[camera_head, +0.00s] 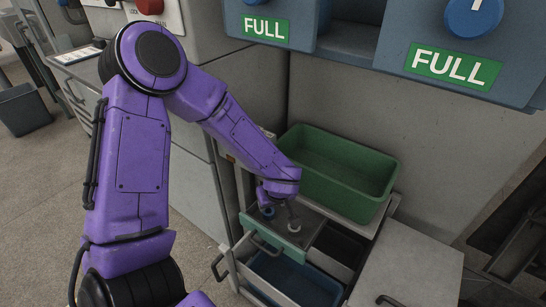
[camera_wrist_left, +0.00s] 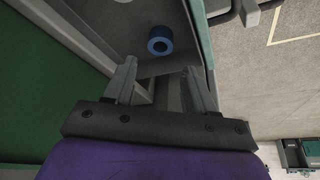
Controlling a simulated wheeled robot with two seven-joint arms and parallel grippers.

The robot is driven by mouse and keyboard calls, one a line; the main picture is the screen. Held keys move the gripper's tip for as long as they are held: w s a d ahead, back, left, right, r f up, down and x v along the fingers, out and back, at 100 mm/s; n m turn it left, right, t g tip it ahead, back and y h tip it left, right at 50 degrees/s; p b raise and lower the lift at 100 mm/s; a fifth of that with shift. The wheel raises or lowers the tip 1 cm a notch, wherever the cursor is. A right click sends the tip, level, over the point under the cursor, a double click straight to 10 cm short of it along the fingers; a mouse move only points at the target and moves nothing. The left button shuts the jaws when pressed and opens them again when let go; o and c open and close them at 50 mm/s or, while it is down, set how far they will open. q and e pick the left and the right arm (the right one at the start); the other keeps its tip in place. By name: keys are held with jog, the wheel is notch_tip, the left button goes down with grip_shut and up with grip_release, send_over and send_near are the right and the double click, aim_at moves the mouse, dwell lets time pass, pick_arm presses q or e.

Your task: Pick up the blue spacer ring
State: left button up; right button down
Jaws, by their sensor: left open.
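The blue spacer ring (camera_wrist_left: 160,31) sits on a grey surface in the left wrist view, with its hole facing the camera. In the head view a small blue ring (camera_head: 267,212) shows in the shallow tray, partly below my wrist. My left gripper (camera_wrist_left: 160,70) is open and empty. Its two fingers point toward the ring, which lies just beyond the tips, roughly centred between them. In the head view the left gripper (camera_head: 284,213) is low over the tray, its fingers partly hidden by the purple wrist. The right gripper is not in view.
A green bin (camera_head: 345,165) stands right behind the gripper. An open drawer with a blue bin (camera_head: 297,281) lies below the tray. Metal handles stick out at the front.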

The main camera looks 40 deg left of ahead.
aim_at(269, 212)
pick_arm(q)
jog(key=b+x, duration=0.4)
jog(key=x, duration=0.5)
jog(key=shift+s+b, duration=0.1)
jog(key=shift+b, duration=0.25)
jog(key=shift+a+f, duration=0.1)
jog(key=shift+f, duration=0.1)
jog(key=shift+r, duration=0.2)
jog(key=shift+c, duration=0.3)
jog(key=c, duration=0.7)
